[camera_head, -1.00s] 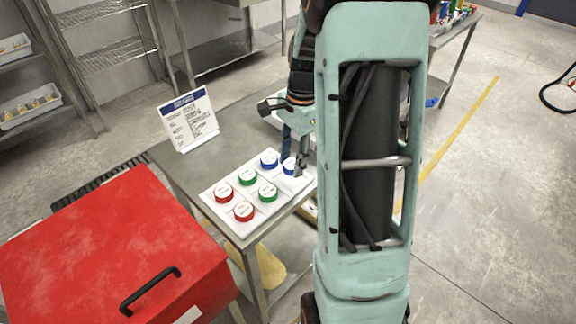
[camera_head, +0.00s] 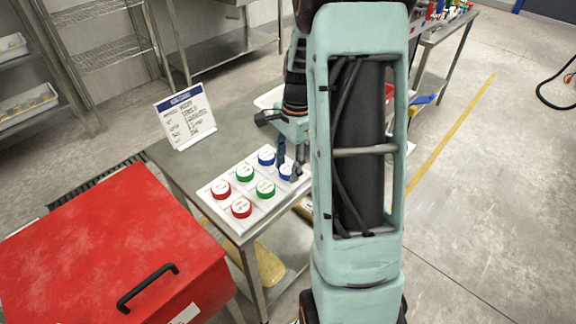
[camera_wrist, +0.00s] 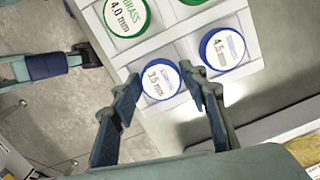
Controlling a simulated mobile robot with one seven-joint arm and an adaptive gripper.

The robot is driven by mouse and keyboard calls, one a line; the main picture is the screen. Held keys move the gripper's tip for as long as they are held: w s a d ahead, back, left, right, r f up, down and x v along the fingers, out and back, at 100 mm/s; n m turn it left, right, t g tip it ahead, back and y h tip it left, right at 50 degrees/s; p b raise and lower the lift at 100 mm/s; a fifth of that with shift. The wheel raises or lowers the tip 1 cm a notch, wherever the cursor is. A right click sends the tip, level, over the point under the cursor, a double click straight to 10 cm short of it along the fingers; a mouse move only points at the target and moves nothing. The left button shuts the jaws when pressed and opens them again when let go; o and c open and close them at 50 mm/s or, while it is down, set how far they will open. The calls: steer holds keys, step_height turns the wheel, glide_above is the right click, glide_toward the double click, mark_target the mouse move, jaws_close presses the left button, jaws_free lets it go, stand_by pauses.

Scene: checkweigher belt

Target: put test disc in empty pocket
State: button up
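The test disc is the blue-rimmed disc with a white "3.5 mm" label (camera_wrist: 161,80). It also shows in the head view (camera_head: 286,172), at the front right corner pocket of the white tray (camera_head: 224,216). It looks level with the discs around it; whether it touches the pocket floor cannot be seen. My gripper (camera_wrist: 160,76) points down over this corner, with one fingertip against each side of the disc. The gripper also shows in the head view (camera_head: 289,165).
The other pockets hold another blue disc (camera_head: 266,157), green discs (camera_head: 265,189) and red discs (camera_head: 221,190). A sign (camera_head: 185,117) stands behind the tray on the steel table (camera_head: 222,148). A red box (camera_head: 110,245) is at front left.

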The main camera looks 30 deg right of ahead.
steer(key=shift+o, duration=1)
steer(key=shift+f, duration=0.35)
steer(key=shift+r, duration=0.15)
step_height(320, 180, up, 13)
steer(key=d+p, duration=0.1)
steer(key=shift+d, duration=0.2)
steer(key=shift+w+p, duration=0.15)
steer(key=shift+p, duration=0.15)
